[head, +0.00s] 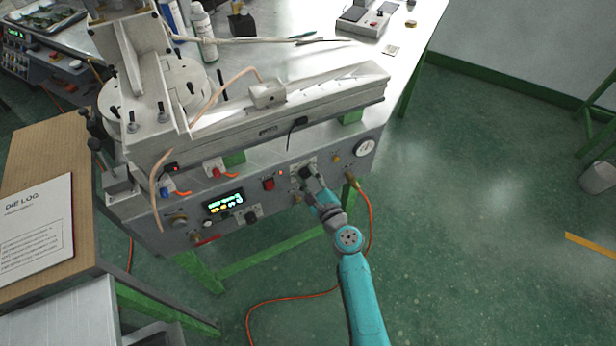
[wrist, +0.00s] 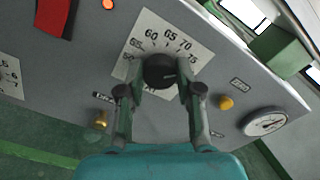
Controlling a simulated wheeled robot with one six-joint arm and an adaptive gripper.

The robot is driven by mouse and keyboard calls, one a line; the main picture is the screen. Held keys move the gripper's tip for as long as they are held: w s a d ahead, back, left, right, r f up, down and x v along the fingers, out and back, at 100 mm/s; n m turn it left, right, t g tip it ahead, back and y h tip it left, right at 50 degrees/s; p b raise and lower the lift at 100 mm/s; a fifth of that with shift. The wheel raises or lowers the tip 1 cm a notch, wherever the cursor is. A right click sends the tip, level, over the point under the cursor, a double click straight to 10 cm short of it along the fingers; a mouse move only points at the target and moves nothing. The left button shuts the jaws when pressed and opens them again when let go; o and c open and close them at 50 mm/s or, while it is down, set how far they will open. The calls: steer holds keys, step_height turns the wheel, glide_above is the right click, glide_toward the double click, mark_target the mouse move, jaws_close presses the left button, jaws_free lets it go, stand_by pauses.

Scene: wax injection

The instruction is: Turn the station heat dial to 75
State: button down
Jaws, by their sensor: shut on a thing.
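The heat dial is a round black knob (wrist: 160,70) on a pale scale plate (wrist: 139,43) marked 55, 60, 65, 70 and 75 in the wrist view. A faint light mark on the knob seems to point right, towards the 75 side, but I cannot read it exactly. My gripper (wrist: 161,82) is shut on the knob, one finger on each side. In the head view my gripper (head: 309,181) reaches the front panel of the station (head: 276,197), hiding most of the dial.
A red switch (head: 268,184) and a lit display (head: 224,203) are left of the dial. A round gauge (head: 364,147) and a yellow knob (wrist: 226,103) are to its right. An orange hose (head: 367,215) hangs beside my arm. Open green floor lies right.

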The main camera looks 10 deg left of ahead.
steer(key=shift+f, duration=0.1)
steer(key=c, duration=0.8)
jaws_free()
steer(key=shift+o, duration=0.2)
steer(key=shift+s+d, duration=0.1)
steer(key=v, duration=1.1)
steer(key=shift+s+d, duration=0.25)
steer(key=shift+s, duration=0.1)
